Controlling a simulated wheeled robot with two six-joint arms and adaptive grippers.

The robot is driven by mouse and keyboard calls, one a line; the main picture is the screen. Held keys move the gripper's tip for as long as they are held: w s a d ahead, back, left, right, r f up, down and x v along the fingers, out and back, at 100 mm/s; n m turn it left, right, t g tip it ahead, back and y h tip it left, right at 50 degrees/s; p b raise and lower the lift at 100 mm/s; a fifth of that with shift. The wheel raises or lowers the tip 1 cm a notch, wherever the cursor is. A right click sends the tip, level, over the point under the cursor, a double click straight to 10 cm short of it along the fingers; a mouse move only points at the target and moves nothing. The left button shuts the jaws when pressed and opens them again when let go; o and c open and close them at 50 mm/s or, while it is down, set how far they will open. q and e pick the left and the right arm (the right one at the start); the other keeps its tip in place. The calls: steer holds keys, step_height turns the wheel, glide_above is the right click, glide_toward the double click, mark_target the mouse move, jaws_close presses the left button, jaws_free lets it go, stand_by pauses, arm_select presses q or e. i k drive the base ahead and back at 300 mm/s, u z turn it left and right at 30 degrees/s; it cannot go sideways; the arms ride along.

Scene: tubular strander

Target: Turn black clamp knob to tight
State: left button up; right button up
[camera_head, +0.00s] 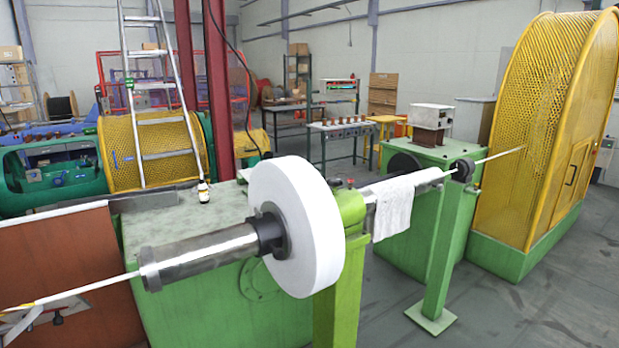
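No black knob can be clearly singled out as the clamp knob. A black collar (270,233) sits around the metal shaft (200,257), against the face of the large white disc (308,225). A small dark part (58,319) shows at the lower left on the brown panel, beside a pale grey piece (22,325) cut by the frame edge; it is too small to tell what it is. Neither of my grippers shows in the head view.
A green machine body (190,225) stands behind the shaft. A white cloth (392,208) hangs over the tube right of the disc. A green post (447,250) carries a black guide wheel (463,171). A yellow mesh guard (530,120) stands right. Floor (540,305) is clear at lower right.

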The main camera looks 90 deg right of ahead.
mark_target(335, 183)
steer(key=z, duration=2.95)
